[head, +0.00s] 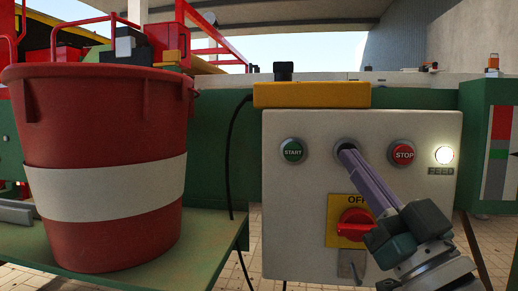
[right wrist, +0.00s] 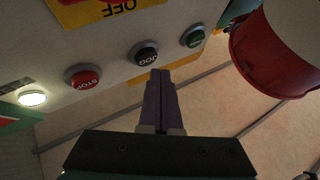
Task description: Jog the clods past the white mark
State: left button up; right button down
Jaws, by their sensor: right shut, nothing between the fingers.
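A pale control panel (head: 300,215) faces me in the head view. Its black JOG button (right wrist: 146,54) reads clearly in the right wrist view, between the green START button (head: 292,150) and the red STOP button (head: 402,152). My right gripper (head: 346,150) is shut and empty, with its purple fingers pointing at the JOG button. The fingertips (right wrist: 160,74) overlap the button's edge in the right wrist view; I cannot tell whether they touch it. No clods are visible. My left gripper is not in view.
A lit white lamp (head: 444,155) is right of STOP. A red rotary switch (head: 355,224) on a yellow OFF plate sits below, partly behind my gripper. A red bucket (head: 90,120) with a white band (head: 110,190) stands on a green ledge (head: 215,245) at left.

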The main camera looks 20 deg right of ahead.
jog(key=s+a+p, duration=0.1)
jog(key=s, duration=0.2)
jog(key=s+a+p, duration=0.1)
jog(key=shift+s+a+p, duration=0.15)
jog(key=shift+a+p, duration=0.15)
jog(key=shift+p, duration=0.05)
dwell(0.9)
